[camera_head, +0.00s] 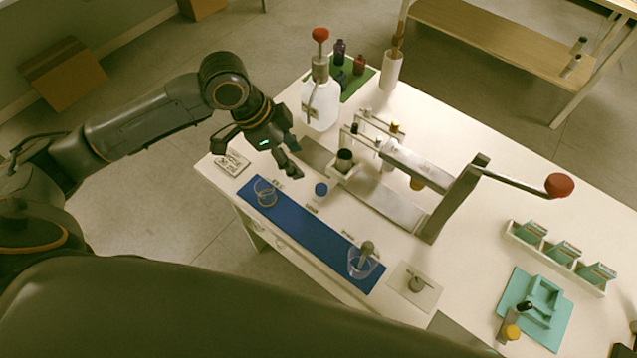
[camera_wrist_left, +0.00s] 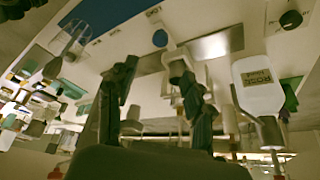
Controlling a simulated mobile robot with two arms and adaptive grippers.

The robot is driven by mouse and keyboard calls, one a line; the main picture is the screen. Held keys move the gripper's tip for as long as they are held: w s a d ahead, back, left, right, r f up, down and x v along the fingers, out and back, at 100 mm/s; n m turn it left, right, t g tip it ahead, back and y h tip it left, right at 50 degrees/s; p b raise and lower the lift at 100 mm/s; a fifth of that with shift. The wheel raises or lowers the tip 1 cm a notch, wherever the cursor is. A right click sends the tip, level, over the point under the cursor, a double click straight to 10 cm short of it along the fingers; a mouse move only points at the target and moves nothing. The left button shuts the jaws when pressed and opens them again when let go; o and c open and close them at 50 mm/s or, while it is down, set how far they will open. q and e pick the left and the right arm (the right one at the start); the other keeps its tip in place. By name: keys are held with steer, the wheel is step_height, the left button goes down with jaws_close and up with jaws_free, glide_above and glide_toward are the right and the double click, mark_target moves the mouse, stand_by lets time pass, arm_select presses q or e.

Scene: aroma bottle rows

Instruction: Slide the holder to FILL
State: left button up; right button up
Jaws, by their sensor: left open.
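The holder (camera_head: 341,172) is a small white block with a dark cup-like piece in its top, sitting on a flat metal rail (camera_head: 385,203). It stands near the rail's middle, between the white pump bottle and the lever press. My left gripper (camera_head: 257,155) is open and empty, to the left of the holder and apart from it. In the left wrist view, the holder (camera_wrist_left: 177,64) shows beyond the fingers (camera_wrist_left: 158,85), close to the right finger. Small labels lie along the rail, too small to read, so I cannot tell which says FILL.
The red-topped pump bottle (camera_head: 321,104) stands behind my left gripper. The lever press (camera_head: 455,200) rises at the rail's right end. A blue mat (camera_head: 310,230) with glass cups lies in front. A teal tray (camera_head: 563,322) and a white rack (camera_head: 598,289) are at right.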

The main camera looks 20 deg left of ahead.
mark_target(321, 188)
arm_select(q)
steer(key=x, duration=1.3)
steer(key=shift+f+p, duration=0.3)
steer(key=shift+f, duration=0.05)
steer(key=shift+c, duration=0.2)
jaws_close()
